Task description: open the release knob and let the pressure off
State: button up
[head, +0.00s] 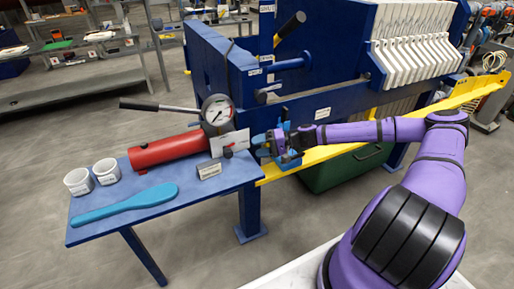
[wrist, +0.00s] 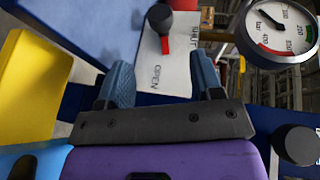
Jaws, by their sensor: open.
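The release knob (wrist: 160,18) is black with a red strip on its side, at the top of the wrist view. It stands in front of a white plate (wrist: 178,72) lettered OPEN and SHUT. In the head view the plate (head: 230,142) is at the pump's right end, with the small dark knob (head: 228,153) on it. My gripper (wrist: 162,82) is open and empty. Its blue fingers are spread before the plate, apart from the knob. In the head view my gripper (head: 268,144) is just right of the plate. The gauge (wrist: 280,28) has its needle towards the upper left.
The red pump cylinder (head: 165,151) with its lever (head: 160,106) lies on the blue side table (head: 200,192). Two white cups (head: 92,176) and a blue paddle (head: 125,203) are there too. The yellow rail (head: 330,152) runs right, and a dark round part (wrist: 296,145) is close by.

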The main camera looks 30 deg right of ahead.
jog(key=s+a+n+g+h, duration=0.2)
jog(key=s+g, duration=0.1)
jog(key=s+a+n+g+h, duration=0.1)
jog(key=s+g, duration=0.1)
jog(key=shift+s+r, duration=0.1)
jog(key=shift+r, duration=0.2)
jog(key=s+a+r+t+h, duration=0.1)
jog(key=s+r+h, duration=0.3)
jog(key=s+r, duration=0.55)
jog(key=s+r+n+t+h, duration=0.1)
jog(key=s+r+h, duration=0.3)
jog(key=r, duration=1.1)
jog(key=s+a+r+t+h, duration=0.1)
jog(key=s+r+h, duration=0.2)
jog(key=s+r, duration=0.7)
jog(key=y, duration=0.3)
send_over(230, 151)
jog(key=s+d, duration=0.2)
jog(key=s, duration=0.1)
notch_tip(230, 151, down, 28)
jog(key=x, duration=1)
jog(key=shift+d, duration=0.2)
